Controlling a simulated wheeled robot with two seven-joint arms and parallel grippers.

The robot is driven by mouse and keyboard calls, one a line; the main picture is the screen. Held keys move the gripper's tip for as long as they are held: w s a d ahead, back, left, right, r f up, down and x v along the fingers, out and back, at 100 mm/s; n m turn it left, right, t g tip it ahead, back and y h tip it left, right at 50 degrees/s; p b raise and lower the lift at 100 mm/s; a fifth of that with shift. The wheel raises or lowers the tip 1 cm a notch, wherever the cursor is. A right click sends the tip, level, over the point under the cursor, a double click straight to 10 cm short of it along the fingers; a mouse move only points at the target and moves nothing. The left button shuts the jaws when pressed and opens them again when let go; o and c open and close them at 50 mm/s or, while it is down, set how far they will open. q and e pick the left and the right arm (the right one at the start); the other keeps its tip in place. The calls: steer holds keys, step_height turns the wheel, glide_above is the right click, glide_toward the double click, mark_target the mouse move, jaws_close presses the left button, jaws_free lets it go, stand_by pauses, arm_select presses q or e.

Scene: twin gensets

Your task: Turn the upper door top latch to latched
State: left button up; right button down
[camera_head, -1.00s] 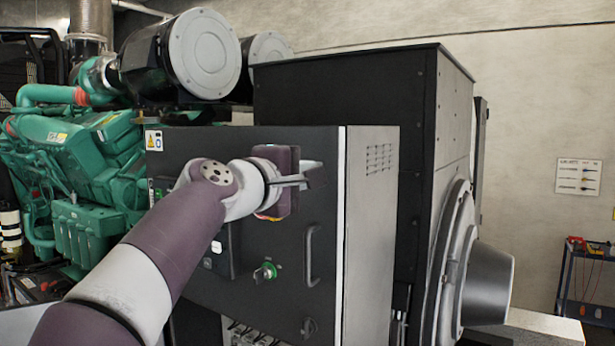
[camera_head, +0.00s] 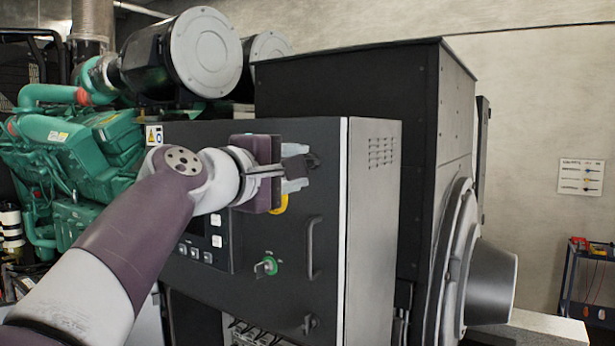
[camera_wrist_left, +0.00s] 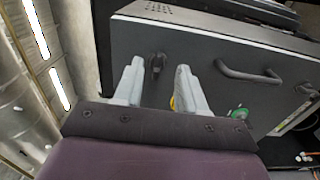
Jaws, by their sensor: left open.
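The upper door top latch (camera_head: 313,160) is a small dark lever near the upper right corner of the grey cabinet door (camera_head: 290,215). In the left wrist view the latch (camera_wrist_left: 156,65) shows between and beyond the two pale fingertips, and its lever looks roughly crosswise to the door handle (camera_wrist_left: 248,75). My left gripper (camera_head: 296,169) is open in front of the door, with its fingers one above the other around the latch's height. It also shows in the left wrist view (camera_wrist_left: 157,82). I cannot tell whether a finger touches the latch. My right gripper is not in view.
Below the latch are the vertical door handle (camera_head: 312,250), a green-ringed key switch (camera_head: 267,266) and a lower latch (camera_head: 310,324). A yellow part (camera_head: 279,204) shows just under my gripper. The green engine (camera_head: 75,160) stands left, a tool cart (camera_head: 588,275) far right.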

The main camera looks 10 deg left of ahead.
arm_select(q)
steer(key=b+v, duration=0.2)
steer(key=v, duration=0.6)
steer(key=shift+s+a, duration=0.1)
steer(key=shift+a, duration=0.05)
